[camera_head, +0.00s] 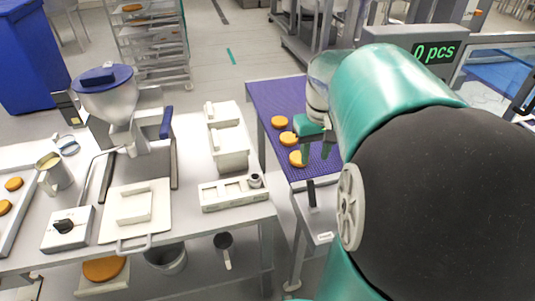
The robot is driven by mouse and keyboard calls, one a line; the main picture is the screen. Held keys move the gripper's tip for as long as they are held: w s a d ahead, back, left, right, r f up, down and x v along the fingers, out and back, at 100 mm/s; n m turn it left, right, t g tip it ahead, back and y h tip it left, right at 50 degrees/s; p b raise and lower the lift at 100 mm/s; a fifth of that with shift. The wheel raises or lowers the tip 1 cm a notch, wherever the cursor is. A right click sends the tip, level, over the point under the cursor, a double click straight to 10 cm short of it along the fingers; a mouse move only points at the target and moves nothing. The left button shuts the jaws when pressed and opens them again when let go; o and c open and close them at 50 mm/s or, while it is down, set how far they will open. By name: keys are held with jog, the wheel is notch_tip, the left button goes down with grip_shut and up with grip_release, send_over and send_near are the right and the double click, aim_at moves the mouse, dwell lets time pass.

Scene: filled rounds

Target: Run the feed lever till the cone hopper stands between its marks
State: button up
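The cone hopper (110,101) is a grey cone with a blue lid, on a machine at the left of the white table. Its marks and fill level are too small to make out. A blue-gripped handle (166,123) stands to its right. A black upright lever (311,193) stands at the near end of the purple belt. I cannot tell which of these is the feed lever. My gripper (315,150) is over the belt, above and behind the black lever, apart from both handles. Its teal fingers look spread with nothing between them. My arm hides the belt's right side.
Orange rounds (279,122) lie on the purple belt (265,95). A knob box (68,229), white press plate (134,208), jug (54,174) and slotted block (232,192) stand on the white table. A counter display (434,51) reads 0 pcs. A floor gap separates table and belt.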

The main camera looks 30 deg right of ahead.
aim_at(310, 189)
notch_tip(310, 189, down, 14)
jog(key=shift+s+r, duration=0.1)
grip_shut()
dwell(0.6)
